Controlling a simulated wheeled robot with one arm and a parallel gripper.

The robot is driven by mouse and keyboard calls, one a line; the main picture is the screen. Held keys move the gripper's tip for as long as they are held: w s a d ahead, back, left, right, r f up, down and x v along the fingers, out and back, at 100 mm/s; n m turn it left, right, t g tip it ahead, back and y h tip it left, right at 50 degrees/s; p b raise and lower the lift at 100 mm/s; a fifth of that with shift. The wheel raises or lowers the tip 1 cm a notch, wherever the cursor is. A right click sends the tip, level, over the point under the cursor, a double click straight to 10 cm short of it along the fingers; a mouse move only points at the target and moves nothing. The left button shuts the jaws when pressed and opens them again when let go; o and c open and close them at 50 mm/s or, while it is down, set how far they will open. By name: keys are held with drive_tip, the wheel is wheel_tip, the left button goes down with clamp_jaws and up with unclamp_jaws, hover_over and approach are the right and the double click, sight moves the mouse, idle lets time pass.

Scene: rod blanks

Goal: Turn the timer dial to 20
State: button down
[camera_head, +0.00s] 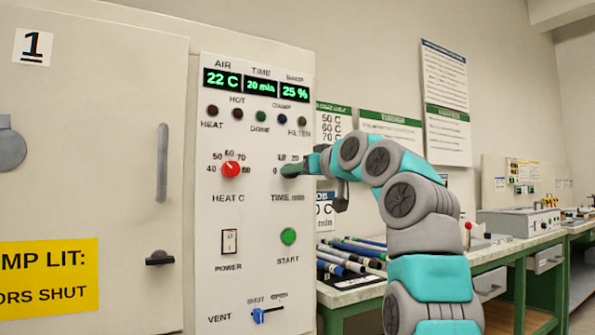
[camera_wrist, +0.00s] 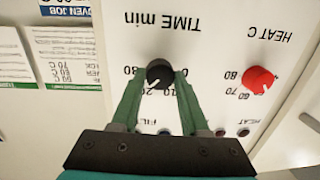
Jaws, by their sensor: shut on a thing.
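The timer dial (camera_wrist: 159,70) is a round black knob under the label TIME min, seen upside down in the wrist view. Its white mark points to the lower left there, towards a printed number that looks like 20. My gripper (camera_wrist: 160,78) has its two green fingers on either side of the dial, shut on it. In the head view my gripper (camera_head: 293,171) reaches the panel from the right and mostly hides the dial. The green time display (camera_head: 261,86) reads 20 min.
The red heat dial (camera_head: 230,169) sits left of the timer dial. A bench (camera_head: 350,291) with several rods stands to the right.

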drive_tip(key=shift+r+n, duration=0.1)
drive_tip(key=shift+n, duration=0.3)
drive_tip(key=shift+n+p, duration=0.55)
drive_tip(key=shift+n, duration=0.45)
drive_tip(key=shift+c, duration=2.1)
unclamp_jaws()
